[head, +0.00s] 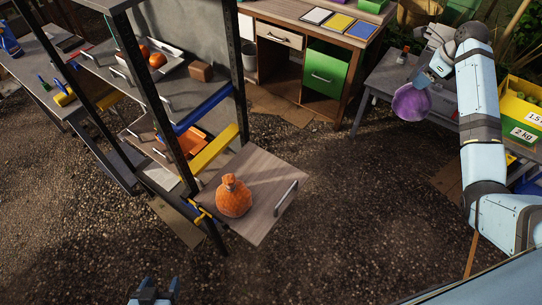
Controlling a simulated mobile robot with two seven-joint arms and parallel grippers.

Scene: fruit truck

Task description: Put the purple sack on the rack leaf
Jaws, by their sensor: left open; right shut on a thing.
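The purple sack (411,103) hangs at the upper right, in front of the grey table. My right gripper (424,82) is shut on it, near its top. The rack leaf (265,197) is a flat wooden board with a metal handle, sticking out from the rack at the centre. An orange sack (233,196) stands on the leaf, toward its left part, and bare wood shows behind it and to its right. My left gripper (155,289) is open and empty at the bottom edge, low in front of the rack and apart from the leaf.
The dark-posted rack (240,75) stands left of centre with blue and yellow bars. A desk with a green drawer (326,77) is at the back. A grey table (388,75) and a yellow crate (521,110) are at right. Gravel ground between leaf and grey table is clear.

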